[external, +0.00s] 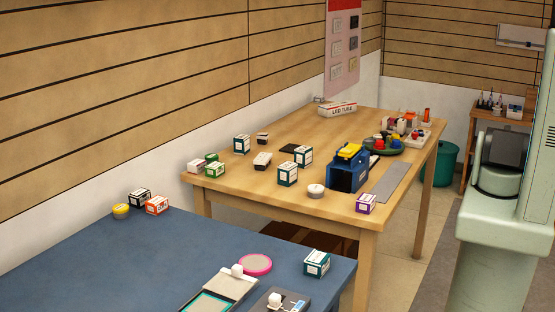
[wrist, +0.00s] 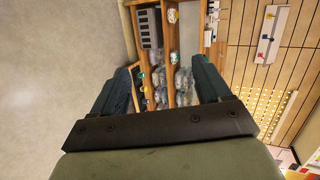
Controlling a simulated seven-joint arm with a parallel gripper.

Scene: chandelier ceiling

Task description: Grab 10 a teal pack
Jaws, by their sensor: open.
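A teal and white pack (external: 317,263) stands on the blue table near its right corner in the external view. Three darker teal-green and white packs stand on the wooden table: one at the back left (external: 242,145), one in the middle (external: 303,156) and one nearer the front (external: 288,174). My gripper (wrist: 163,75) shows in the wrist view with its two dark fingers wide apart and nothing between them. It points toward a wooden shelf, away from the packs. No teal pack shows clearly in the wrist view, and the gripper is not visible in the external view.
The blue table (external: 100,260) also holds a pink-rimmed disc (external: 255,264), a scale-like device and small boxes. The wooden table (external: 235,180) bears a blue bin (external: 347,172), a purple box (external: 366,203) and a tray of bottles. The wooden shelf (wrist: 167,60) holds bagged items.

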